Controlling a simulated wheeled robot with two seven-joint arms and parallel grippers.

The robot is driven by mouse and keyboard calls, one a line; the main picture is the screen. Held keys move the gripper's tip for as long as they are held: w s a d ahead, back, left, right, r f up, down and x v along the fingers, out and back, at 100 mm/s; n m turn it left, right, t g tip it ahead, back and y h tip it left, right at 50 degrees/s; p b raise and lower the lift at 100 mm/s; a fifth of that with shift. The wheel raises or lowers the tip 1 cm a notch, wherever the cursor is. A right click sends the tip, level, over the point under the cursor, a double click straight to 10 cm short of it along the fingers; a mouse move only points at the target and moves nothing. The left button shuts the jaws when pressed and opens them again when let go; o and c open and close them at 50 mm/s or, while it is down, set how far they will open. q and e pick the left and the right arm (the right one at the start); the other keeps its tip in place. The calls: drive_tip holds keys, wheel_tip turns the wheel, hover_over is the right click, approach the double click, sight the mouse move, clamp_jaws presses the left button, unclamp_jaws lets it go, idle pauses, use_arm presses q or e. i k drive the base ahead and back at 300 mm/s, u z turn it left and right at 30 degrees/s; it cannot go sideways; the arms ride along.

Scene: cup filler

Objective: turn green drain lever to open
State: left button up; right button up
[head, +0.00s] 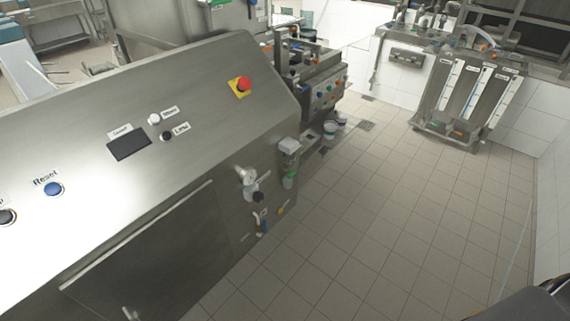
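A small green part (289,181) shows on the right end of the large steel machine (120,120), below a grey box (289,146). It may be the green drain lever, but it is too small to tell its shape or whether it is turned open or closed. Neither of my grippers is in view. A dark rounded part in the bottom right corner may be mine, but no fingers show there.
Near the green part are a black knob (258,197), a blue handle (262,226) and a yellow part (281,211). A red emergency button (242,85) sits on the sloped panel. The tiled floor (400,210) to the right is clear. A steel stand (467,100) stands at the back right.

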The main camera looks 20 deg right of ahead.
sight(290, 173)
drive_tip(key=z, duration=0.3)
drive_tip(key=i, duration=0.65)
drive_tip(key=z, duration=0.4)
